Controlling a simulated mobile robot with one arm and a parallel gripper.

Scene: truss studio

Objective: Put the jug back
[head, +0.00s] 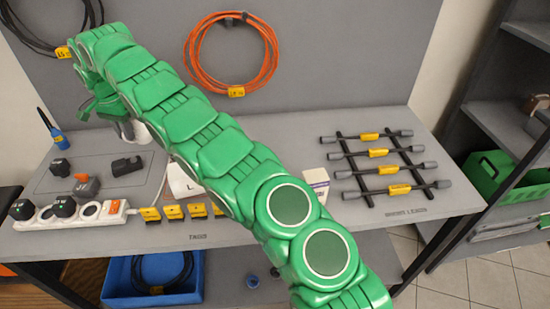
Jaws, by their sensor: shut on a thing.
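My green arm crosses the picture from the lower right to the upper left. My gripper (93,107) is at its far end, above the back left of the grey workbench (270,215). A pale grey, metallic-looking thing (126,128), seemingly the jug, shows just beside the gripper. The arm covers much of it, so its full shape, its tilt and any contact with the bench cannot be told. The gripper is shut on it, though the fingertips are hardly visible.
A power strip (117,207) with plugs, black adapters (126,166) and yellow tags (172,212) lie at the left. Several leads on a rack (385,165) lie at the right. An orange cable coil (230,55) hangs behind. A blue bin (115,290) stands below.

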